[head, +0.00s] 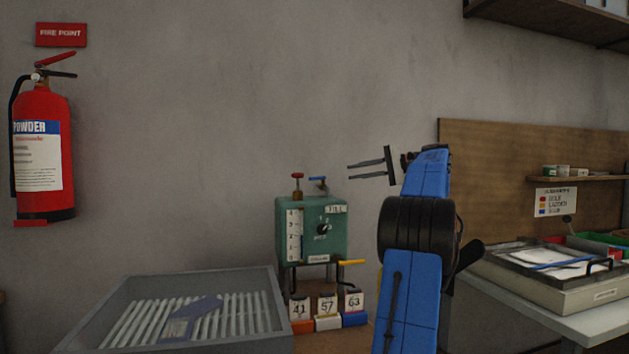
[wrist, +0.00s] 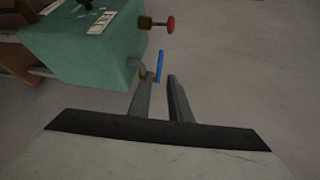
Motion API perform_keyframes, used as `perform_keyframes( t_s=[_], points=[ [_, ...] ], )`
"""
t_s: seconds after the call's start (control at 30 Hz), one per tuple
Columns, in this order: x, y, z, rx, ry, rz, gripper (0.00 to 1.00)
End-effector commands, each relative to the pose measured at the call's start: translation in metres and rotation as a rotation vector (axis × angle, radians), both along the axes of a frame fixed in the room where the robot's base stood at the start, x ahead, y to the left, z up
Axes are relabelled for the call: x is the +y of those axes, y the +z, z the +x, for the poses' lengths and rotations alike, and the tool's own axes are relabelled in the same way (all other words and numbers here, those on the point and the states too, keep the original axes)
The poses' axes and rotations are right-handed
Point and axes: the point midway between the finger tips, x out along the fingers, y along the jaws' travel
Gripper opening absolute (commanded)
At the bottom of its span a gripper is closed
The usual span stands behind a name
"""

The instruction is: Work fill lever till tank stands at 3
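The green tank (head: 338,245) stands on a dark stand against the wall, with a white gauge strip (head: 292,240) on its front left. Blue shows in the lower part of the gauge, but I cannot read the exact level. A blue lever (head: 319,180) is on top, above the FILL label (head: 336,209). My gripper (head: 350,171) is open and empty, above and right of the tank. In the wrist view, the blue lever (wrist: 160,66) appears just beyond the fingertips (wrist: 161,77), with no clear contact.
A red-topped valve (head: 297,178) stands left of the blue lever. A yellow handle (head: 351,262) juts from below the tank. Number cards (head: 327,303) stand in front. A grey ribbed tray (head: 255,285) lies left. A fire extinguisher (head: 42,150) hangs on the wall.

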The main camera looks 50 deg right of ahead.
Motion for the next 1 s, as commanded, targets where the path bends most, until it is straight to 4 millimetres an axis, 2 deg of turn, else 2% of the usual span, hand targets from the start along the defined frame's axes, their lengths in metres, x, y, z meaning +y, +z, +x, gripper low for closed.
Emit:
perform_keyframes(
  t_s=[0.7, 1.0],
  points=[
    [0.058, -0.022, 0.109, 0.0, 0.001, 0.0, 0.18],
    [0.069, -0.027, 0.131, 0.0, -0.001, 0.0, 0.18]
  ],
)
